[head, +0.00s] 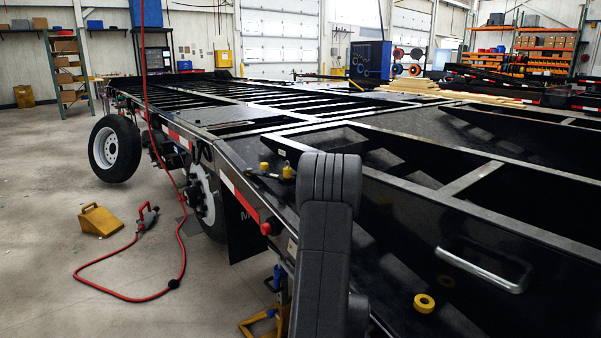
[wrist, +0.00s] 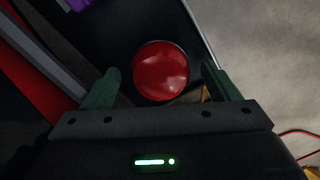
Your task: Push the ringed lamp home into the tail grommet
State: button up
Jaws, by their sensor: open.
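A round, glossy red lamp (wrist: 161,71) fills the space between my fingers in the wrist view. My gripper (wrist: 160,69) is open, with a green finger on each side of the lamp. A gap shows between each finger and the lamp, and nothing is held. A red round thing, likely this lamp, shows on the trailer's side in the head view (head: 265,228). No ring mark is clear on it. The grommet is hidden behind the lamp, and I cannot tell how deep the lamp sits. My arm blocks the gripper in the head view.
The black trailer frame (head: 420,190) spans the middle and right. A yellow-and-blue jack stand (head: 270,312) is below the lamp. A wheel (head: 115,148), a yellow chock (head: 100,220) and a red hose (head: 120,298) are at left. Bare concrete floor lies beyond them.

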dwell(0.8)
jog(key=c, duration=1.1)
jog(key=shift+r+p, duration=0.85)
jog(key=shift+r, duration=0.65)
